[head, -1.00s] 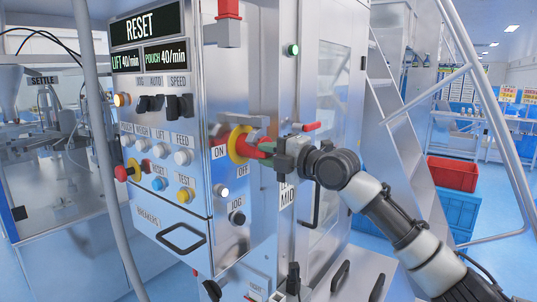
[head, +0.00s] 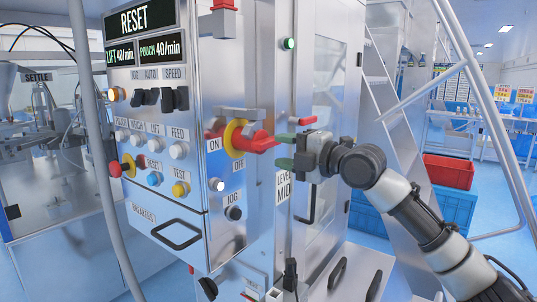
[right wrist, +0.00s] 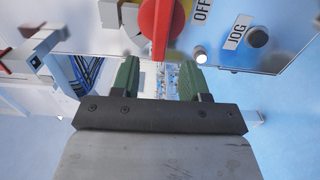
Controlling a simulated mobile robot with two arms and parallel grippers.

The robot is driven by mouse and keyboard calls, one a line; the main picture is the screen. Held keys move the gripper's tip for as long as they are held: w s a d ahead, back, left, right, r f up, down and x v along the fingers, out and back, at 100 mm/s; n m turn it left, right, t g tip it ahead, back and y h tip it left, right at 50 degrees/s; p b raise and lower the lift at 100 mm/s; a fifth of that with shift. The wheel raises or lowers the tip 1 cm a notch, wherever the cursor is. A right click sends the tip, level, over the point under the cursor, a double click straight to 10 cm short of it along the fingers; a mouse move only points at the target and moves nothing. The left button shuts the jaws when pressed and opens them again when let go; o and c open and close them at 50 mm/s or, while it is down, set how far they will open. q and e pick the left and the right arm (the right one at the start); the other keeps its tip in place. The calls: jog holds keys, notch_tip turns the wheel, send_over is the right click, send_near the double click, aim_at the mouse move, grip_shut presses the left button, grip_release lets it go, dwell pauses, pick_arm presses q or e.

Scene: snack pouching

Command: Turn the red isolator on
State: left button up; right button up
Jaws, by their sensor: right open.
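The red isolator (head: 258,142) is a red rotary handle on a yellow disc, on the steel panel's front. In the head view its handle reaches right from the disc, with an ON label (head: 214,144) to its left and an OFF label (head: 238,165) below. My right gripper (head: 285,151) is open just right of the handle's end, its green fingers apart and empty. In the right wrist view the red handle (right wrist: 160,25) lies ahead, its narrow end pointing at the gap between the fingers (right wrist: 157,72). Contact cannot be told. My left gripper is not in view.
A grey bracket (head: 243,113) sits above the isolator. A small red lever (head: 306,121) is on the cabinet to its right. Buttons and black switches (head: 174,100) fill the panel at left. A stair rail (head: 470,70) and a red crate (head: 449,171) stand right.

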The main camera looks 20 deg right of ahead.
jog(key=b+v, duration=0.1)
jog(key=v, duration=0.4)
jog(key=shift+s+d, duration=0.1)
